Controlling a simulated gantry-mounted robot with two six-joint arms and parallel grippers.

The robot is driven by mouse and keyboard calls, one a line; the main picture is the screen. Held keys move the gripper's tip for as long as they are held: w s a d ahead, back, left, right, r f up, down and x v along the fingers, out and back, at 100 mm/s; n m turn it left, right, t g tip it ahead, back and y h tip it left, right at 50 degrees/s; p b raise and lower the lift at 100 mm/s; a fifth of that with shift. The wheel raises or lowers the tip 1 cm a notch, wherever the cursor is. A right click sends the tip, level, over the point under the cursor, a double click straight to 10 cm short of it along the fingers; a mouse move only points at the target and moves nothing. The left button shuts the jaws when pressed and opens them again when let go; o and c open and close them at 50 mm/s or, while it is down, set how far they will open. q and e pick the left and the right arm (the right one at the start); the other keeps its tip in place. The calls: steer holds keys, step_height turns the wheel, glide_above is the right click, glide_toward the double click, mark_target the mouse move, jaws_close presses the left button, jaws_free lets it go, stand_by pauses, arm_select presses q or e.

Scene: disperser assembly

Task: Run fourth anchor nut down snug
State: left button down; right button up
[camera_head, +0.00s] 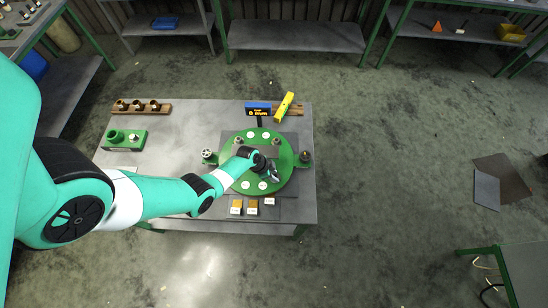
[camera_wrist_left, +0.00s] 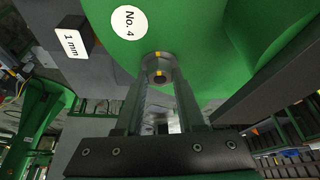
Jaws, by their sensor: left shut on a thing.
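The green round plate (camera_head: 287,181) lies on the table with white labels on its face. My left gripper (camera_head: 273,174) is over its lower right part, pointing down. In the left wrist view, the left gripper (camera_wrist_left: 161,80) is shut on a grey anchor nut (camera_wrist_left: 158,62) beside the white "No. 4" label (camera_wrist_left: 126,22). The nut has yellow marks and sits at the green plate's surface. The fingers hide its sides, so I cannot tell how tightly it seats. My right gripper is not in view.
A green fixture (camera_head: 123,140) and a wooden rack (camera_head: 142,108) are at the left. The table's left middle is clear.

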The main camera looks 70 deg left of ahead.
arm_select(q)
steer(key=shift+a+m+h, duration=0.1)
steer(key=shift+m+h, duration=0.3)
steer(key=shift+m, duration=0.8)
steer(key=shift+m+g+h, duration=0.4)
steer(key=shift+m, duration=0.6)
steer(key=shift+f, duration=0.1)
steer(key=c, duration=0.5)
jaws_free()
